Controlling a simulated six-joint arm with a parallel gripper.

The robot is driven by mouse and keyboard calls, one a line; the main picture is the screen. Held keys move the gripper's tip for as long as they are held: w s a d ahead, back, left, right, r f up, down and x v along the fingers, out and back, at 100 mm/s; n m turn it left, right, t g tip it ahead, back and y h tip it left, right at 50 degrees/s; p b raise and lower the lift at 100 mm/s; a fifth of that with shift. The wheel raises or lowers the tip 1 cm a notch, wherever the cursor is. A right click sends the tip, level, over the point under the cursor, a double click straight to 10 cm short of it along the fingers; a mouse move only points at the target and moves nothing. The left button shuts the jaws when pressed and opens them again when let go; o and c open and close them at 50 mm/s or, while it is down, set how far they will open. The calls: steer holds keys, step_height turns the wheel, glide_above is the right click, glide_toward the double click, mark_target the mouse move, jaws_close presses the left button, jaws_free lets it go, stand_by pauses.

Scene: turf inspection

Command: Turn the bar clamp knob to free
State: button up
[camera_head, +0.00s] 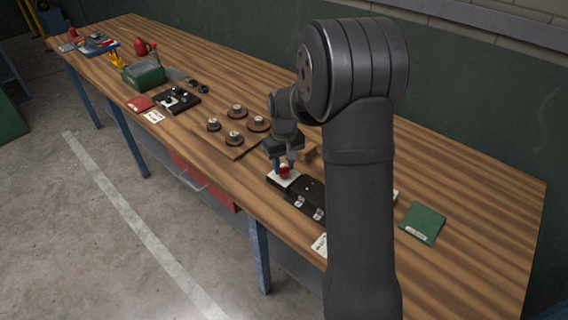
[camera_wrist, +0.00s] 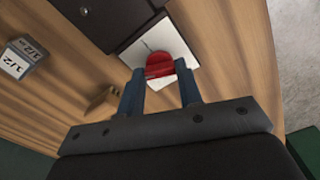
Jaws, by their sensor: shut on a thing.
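A red round knob (camera_head: 284,172) sits on a white plate (camera_head: 276,181) at the left end of a dark fixture (camera_head: 313,187) on the bench. My gripper (camera_head: 285,161) reaches down onto the knob from above. In the wrist view the red knob (camera_wrist: 158,64) lies between the two blue fingers of my gripper (camera_wrist: 160,74), over the white plate (camera_wrist: 138,53). The gripper is shut on the knob. The knob's pointer or markings are not clear, and the fingers hide part of its sides.
A wooden board with several dark round pieces (camera_head: 235,138) lies left of the fixture. A green flat item (camera_head: 422,223) lies to the right. A green box (camera_head: 144,76) stands farther left.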

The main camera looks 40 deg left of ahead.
mark_target(284, 167)
steer(key=shift+n, duration=2.2)
steer(key=o, duration=1)
steer(key=shift+c, duration=0.2)
step_height(284, 167, up, 18)
steer(key=shift+f, duration=0.25)
